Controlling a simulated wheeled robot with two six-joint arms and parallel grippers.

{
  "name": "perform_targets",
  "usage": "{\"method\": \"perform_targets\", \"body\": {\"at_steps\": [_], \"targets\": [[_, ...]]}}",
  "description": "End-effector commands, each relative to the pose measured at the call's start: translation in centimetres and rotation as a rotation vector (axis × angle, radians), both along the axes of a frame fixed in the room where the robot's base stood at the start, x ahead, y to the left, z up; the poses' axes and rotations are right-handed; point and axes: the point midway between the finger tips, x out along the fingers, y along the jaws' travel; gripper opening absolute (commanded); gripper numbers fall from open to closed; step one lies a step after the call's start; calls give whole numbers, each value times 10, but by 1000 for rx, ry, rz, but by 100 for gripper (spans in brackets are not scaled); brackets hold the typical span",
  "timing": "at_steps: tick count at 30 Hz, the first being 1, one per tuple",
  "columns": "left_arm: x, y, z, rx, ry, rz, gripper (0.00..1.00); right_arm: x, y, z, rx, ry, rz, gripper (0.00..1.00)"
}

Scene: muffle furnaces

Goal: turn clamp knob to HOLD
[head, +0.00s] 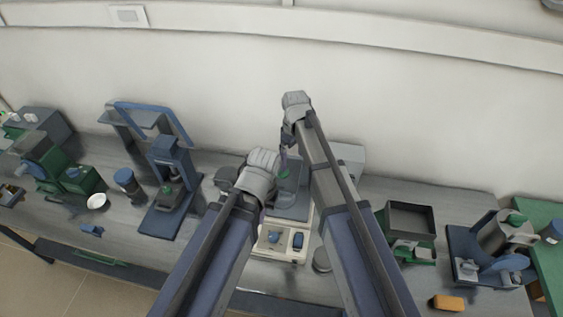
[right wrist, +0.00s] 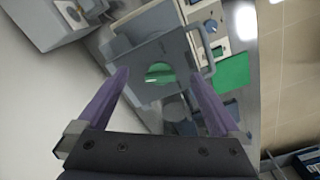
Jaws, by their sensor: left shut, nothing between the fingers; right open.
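A round green knob (head: 284,174) sits on a grey device (head: 290,205) at the middle of the bench. In the right wrist view the green knob (right wrist: 158,72) shows between my open fingers, on a grey face. My right gripper (head: 284,158) is just above it in the head view; I cannot tell whether it touches. My right gripper also shows in the wrist view (right wrist: 160,92), with nothing between its purple fingers. My left gripper (head: 262,214) is shut and empty, lower and left of the knob, its fingers mostly hidden by its wrist. No HOLD mark is legible.
A pale base with blue controls (head: 272,238) lies in front of the grey device. A blue press (head: 168,180) stands left, a dark open tray (head: 408,222) right. A grey motor-like device (head: 498,240) is further right, near an orange block (head: 448,303). The wall is close behind.

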Motion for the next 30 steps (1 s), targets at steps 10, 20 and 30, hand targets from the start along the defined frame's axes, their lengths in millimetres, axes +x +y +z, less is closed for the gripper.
{"method": "perform_targets", "body": {"at_steps": [10,20,30], "targets": [[0,0,0,0,0,0,0,29,38,0,-4,14,185,100],[0,0,-17,0,-1,-1,0,28,37,-17,-4,12,181,100],[0,0,-59,-1,-2,0,0,28,37,-59,-4,12,179,100]]}}
